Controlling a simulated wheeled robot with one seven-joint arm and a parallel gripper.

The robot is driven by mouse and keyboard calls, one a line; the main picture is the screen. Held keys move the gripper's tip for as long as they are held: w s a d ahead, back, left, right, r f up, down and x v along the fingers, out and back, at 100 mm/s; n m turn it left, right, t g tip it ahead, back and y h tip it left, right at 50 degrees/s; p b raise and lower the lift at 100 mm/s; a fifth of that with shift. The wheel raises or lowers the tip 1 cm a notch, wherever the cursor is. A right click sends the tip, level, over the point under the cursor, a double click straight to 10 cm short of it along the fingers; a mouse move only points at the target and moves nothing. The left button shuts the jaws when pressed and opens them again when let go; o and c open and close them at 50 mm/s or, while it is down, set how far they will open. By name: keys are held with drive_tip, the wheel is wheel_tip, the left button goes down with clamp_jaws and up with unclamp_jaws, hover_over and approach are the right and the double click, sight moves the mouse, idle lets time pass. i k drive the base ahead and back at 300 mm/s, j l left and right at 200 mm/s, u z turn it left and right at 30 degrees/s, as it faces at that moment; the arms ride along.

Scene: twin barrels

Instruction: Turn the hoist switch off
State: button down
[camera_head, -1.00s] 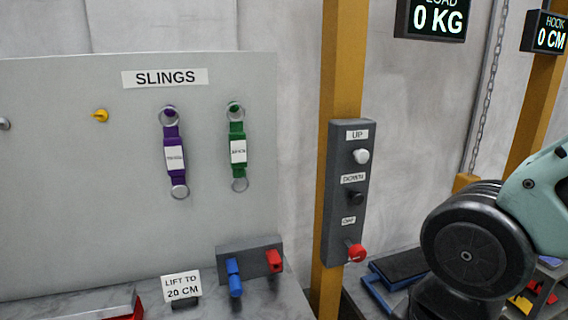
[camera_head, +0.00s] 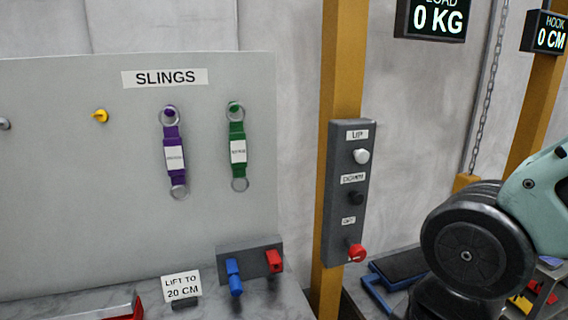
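The hoist control box (camera_head: 337,190) is a grey upright panel fixed to the yellow post. It has a white UP button (camera_head: 361,156) at the top and a black DOWN button (camera_head: 355,198) in the middle. At the bottom, under a small label that seems to read OFF, a red knob (camera_head: 356,252) sticks out. Whether the knob is pushed in or turned cannot be told. Part of my arm shows at the right, apart from the box. My gripper is not in view.
A sling board (camera_head: 60,180) with a purple sling (camera_head: 174,158) and a green sling (camera_head: 237,150) stands at the left. Blue (camera_head: 234,278) and red (camera_head: 274,261) handles sit on a grey block below. Displays read load 0 KG (camera_head: 438,20) and hook 0 CM (camera_head: 548,36).

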sight(356, 252)
drive_tip(key=k+l+z, duration=0.1)
drive_tip(key=l, duration=0.45)
drive_tip(key=k+l+z, duration=0.1)
drive_tip(key=l, duration=0.45)
drive_tip(key=k+l+z, duration=0.1)
drive_tip(key=l, duration=0.45)
drive_tip(key=k+l+z, duration=0.1)
drive_tip(key=l, duration=0.5)
drive_tip(key=u, duration=1.25)
